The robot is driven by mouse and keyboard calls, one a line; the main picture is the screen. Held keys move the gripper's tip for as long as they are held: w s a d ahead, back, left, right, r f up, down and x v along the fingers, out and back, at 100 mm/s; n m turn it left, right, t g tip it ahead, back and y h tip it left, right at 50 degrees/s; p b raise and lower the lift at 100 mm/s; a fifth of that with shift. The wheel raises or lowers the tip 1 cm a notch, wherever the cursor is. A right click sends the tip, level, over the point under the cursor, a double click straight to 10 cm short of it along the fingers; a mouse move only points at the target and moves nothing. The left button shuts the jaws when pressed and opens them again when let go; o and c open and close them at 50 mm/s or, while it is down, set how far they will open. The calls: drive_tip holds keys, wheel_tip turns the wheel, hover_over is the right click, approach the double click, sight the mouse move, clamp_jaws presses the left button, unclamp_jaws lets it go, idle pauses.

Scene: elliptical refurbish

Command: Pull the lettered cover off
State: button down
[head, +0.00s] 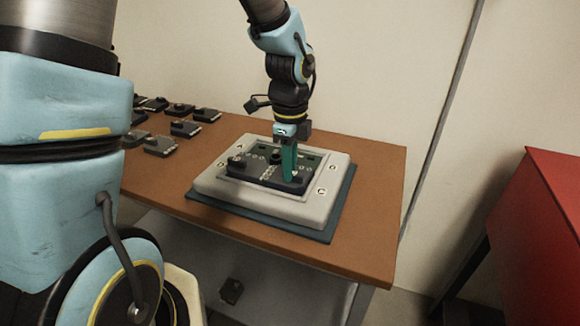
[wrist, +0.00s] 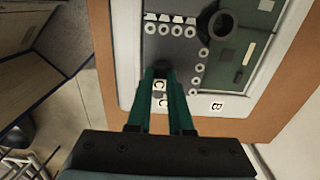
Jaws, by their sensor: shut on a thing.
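A pale grey housing (head: 318,206) with letter marks around its rim lies on a dark blue-green mat (head: 325,232) on the table. Set in it is a dark grey cover (head: 262,178), which in the wrist view (wrist: 180,52) has small round rings and a "C" mark near my fingers. A second "C" mark and a "B" mark (wrist: 217,106) also show there. My gripper (head: 290,177) points down at the cover's right part. In the wrist view its teal fingers (wrist: 161,73) are shut on a small black knob (wrist: 160,70). The knob is partly hidden by the fingers.
Several loose dark modules (head: 185,128) lie on the table's left part. The wooden table (head: 372,180) is bare to the right of the mat. A red cabinet (head: 550,205) stands at the right, apart from the table. A wall is behind.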

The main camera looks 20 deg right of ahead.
idle(0.4)
wheel_tip(320, 180, up, 17)
drive_tip(key=p, duration=1.5)
idle(0.6)
